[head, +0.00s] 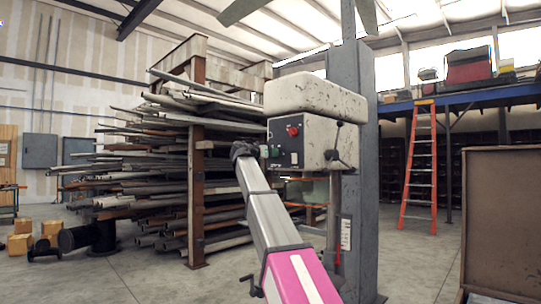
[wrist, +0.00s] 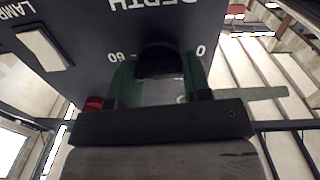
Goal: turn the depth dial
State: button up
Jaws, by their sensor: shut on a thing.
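The depth dial (wrist: 158,58) is a dark round knob on the dark control panel. It shows in the wrist view, where the panel appears upside down, below the word DEPTH and between the marks 0 and 60. My gripper (wrist: 158,78) has its green fingers on either side of the dial and is shut on it. The dial's pointer cannot be made out. In the head view my gripper (head: 264,151) is at the front of the drill press (head: 316,97), by the panel's lower left edge. The dial is not clearly visible there.
A white LAMP switch (wrist: 45,46) sits beside the dial. A red button (head: 293,131) is higher on the panel. A lever (head: 337,150) sticks out at the machine's right. A rack of pipes (head: 197,180) stands behind on the left. An orange ladder (head: 420,165) stands right.

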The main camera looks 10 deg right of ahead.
jog(key=n, duration=1)
jog(key=shift+w+a+f+n, duration=0.1)
jog(key=shift+n, duration=0.2)
dwell(0.5)
jog(key=o, duration=0.9)
jog(key=shift+a, duration=0.1)
jog(key=v, duration=1)
jog(key=shift+s+a, duration=0.2)
jog(key=shift+a, duration=0.05)
